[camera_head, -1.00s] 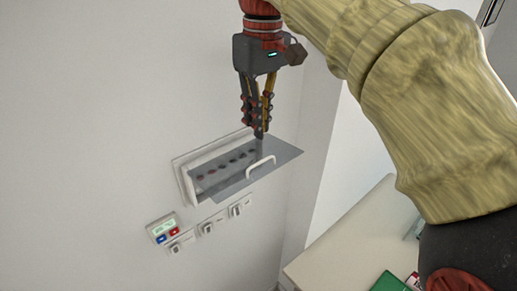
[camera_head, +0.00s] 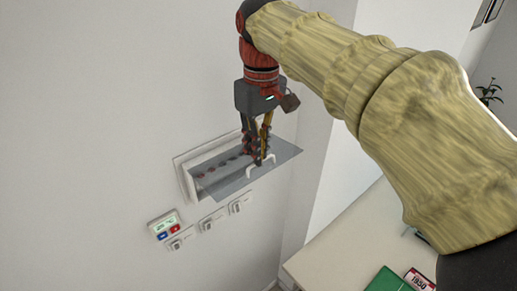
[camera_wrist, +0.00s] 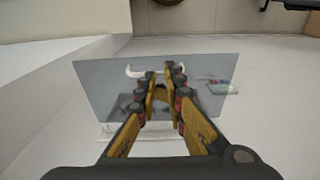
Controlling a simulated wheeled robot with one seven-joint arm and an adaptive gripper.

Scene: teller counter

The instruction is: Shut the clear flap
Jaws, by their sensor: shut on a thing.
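The clear flap (camera_head: 232,184) stands open, sticking out from a white framed box (camera_head: 184,180) on the wall. A white bar handle (camera_head: 250,172) sits near its outer edge. My gripper (camera_head: 263,161) points down at the flap and is shut on the handle. In the wrist view the flap (camera_wrist: 95,84) lies beyond my gripper (camera_wrist: 161,79). The white handle (camera_wrist: 132,72) passes behind the fingertips, which hide its middle.
A small panel (camera_head: 163,225) with a green display, blue and red buttons, and several switches (camera_head: 208,226) are on the wall below the flap. A pale counter (camera_head: 335,250) at lower right bears a green item (camera_head: 388,281) and a card marked 1950 (camera_head: 418,281).

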